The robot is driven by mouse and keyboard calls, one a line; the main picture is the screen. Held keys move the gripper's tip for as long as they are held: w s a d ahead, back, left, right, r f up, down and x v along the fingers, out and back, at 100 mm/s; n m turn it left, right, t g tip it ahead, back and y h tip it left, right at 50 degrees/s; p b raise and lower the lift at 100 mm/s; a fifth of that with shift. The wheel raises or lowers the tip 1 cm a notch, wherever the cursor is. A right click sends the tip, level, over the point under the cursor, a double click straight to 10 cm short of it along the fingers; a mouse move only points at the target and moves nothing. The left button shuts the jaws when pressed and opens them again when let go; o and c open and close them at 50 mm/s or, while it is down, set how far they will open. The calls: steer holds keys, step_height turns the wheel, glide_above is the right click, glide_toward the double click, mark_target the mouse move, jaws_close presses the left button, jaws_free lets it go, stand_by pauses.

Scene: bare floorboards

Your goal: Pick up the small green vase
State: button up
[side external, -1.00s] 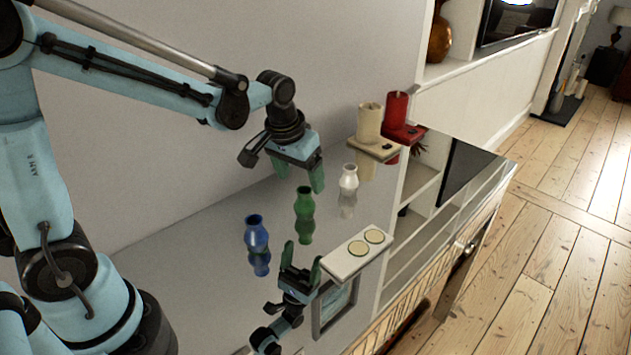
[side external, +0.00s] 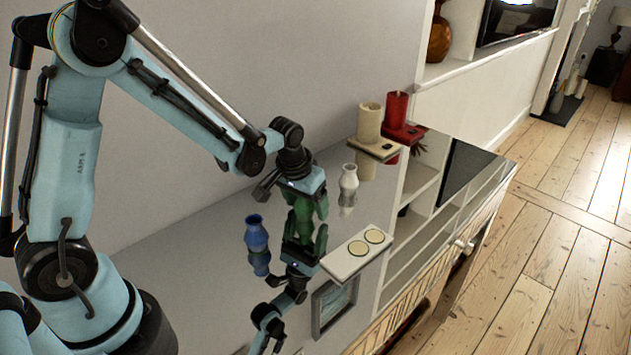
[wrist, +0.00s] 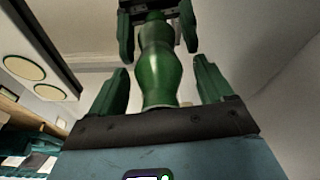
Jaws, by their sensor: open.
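The small green vase (side external: 303,213) stands upright on a glossy, mirror-like surface. My gripper (side external: 307,203) has come down over it from above, with one green finger on each side. In the wrist view the vase (wrist: 158,72) sits between the two spread fingers of my gripper (wrist: 162,88). The fingers look apart from the vase, with a gap on both sides. The gripper is open. The vase's upper part is partly hidden by the gripper in the side external view.
A blue vase (side external: 256,233) stands left of the gripper and a white vase (side external: 349,178) behind it to the right. A white tray with two discs (side external: 344,270) lies at the front right. Cream (side external: 369,121) and red (side external: 396,108) candles stand further back. The surface mirrors things.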

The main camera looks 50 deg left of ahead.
steer(key=c, duration=1.1)
steer(key=shift+c, duration=0.2)
steer(key=shift+r, duration=0.75)
step_height(320, 180, up, 3)
steer(key=shift+f, duration=0.2)
steer(key=s+d+r, duration=0.5)
steer(key=d+r, duration=0.2)
steer(key=d, duration=0.3)
steer(key=shift+s+d, duration=0.15)
steer(key=shift+d, duration=0.05)
